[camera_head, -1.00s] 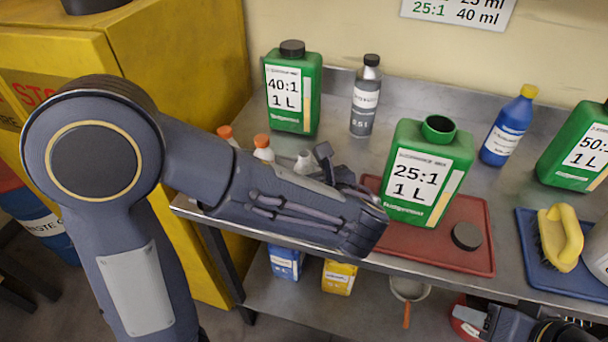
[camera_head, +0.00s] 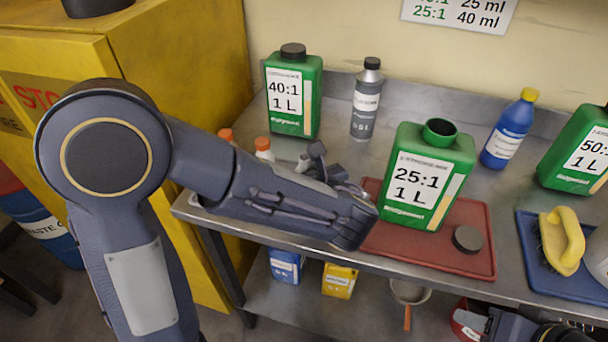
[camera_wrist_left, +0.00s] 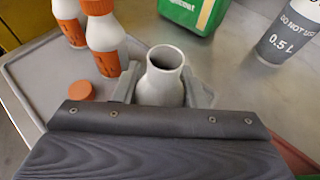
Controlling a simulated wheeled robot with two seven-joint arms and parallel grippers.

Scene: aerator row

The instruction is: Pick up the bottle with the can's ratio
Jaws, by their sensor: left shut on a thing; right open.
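My left gripper (camera_wrist_left: 162,90) is shut on an open white bottle (camera_wrist_left: 165,72), its fingers on either side of it. The bottle's label is hidden. In the head view my forearm covers most of this bottle. An orange cap (camera_wrist_left: 81,90) lies beside it on a grey tray (camera_wrist_left: 32,80). Two white bottles with orange caps and orange labels, one nearer (camera_wrist_left: 105,45) and one farther (camera_wrist_left: 70,22), stand to its left. The open green can (camera_head: 425,165) reads 25:1, 1 L and stands on a red tray (camera_head: 440,260). My right gripper (camera_head: 492,324) is open at the bottom right.
A black cap (camera_head: 468,239) lies on the red tray. A 40:1 can (camera_head: 293,95), a grey 0.5 L bottle (camera_head: 366,100), a blue bottle (camera_head: 508,130) and another green can (camera_head: 575,150) stand behind. A yellow-handled brush (camera_head: 562,240) lies on a blue tray at right.

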